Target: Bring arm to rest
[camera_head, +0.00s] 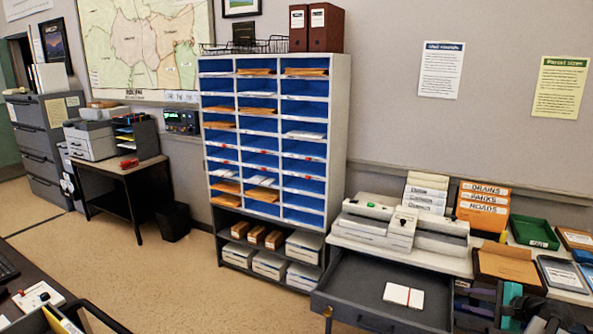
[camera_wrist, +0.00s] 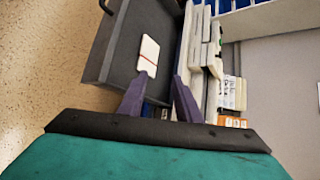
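My gripper (camera_wrist: 159,78) shows in the wrist view with its two purple fingers spread apart and nothing between them. An open grey drawer (camera_wrist: 118,48) lies beyond the fingertips in that view, with a white notebook (camera_wrist: 148,54) inside it. In the head view, my arm is at the bottom right, beside the right side of the open drawer (camera_head: 350,283). The same notebook (camera_head: 403,296), with a red band, lies flat in the drawer, apart from my gripper. The arm's full posture is hidden by the lower picture edge.
Above the drawer, the worktop (camera_head: 400,258) carries a pale machine (camera_head: 405,222), orange binders (camera_head: 483,207), a green tray (camera_head: 534,232) and a brown box (camera_head: 508,264) close to my arm. A blue pigeonhole cabinet (camera_head: 262,150) stands left of the drawer. Open floor (camera_head: 150,270) lies further left.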

